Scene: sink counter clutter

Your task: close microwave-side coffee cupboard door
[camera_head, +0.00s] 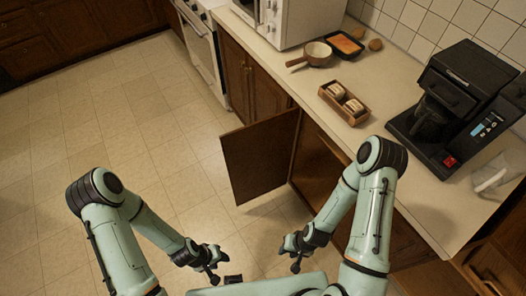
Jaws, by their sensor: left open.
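The cupboard door (260,157) is a dark brown wooden panel standing open, swung out from the counter front over the tiled floor. Its hinged edge is at the cabinet beside the cupboard opening. The white microwave (290,18) stands on the counter at the top, and the black coffee machine (462,105) stands at the right. My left gripper (212,272) is open and empty, low in front of me, left of and below the door. My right gripper (291,262) looks open and empty below the door's lower edge. Neither gripper touches the door.
A pan (317,54), a dark tray with orange contents (345,45) and a wooden box with cups (344,103) sit on the counter (385,95). A glass mug (492,182) is near its right end. A wooden drawer (497,268) shows lower right. The floor (120,120) at left is clear.

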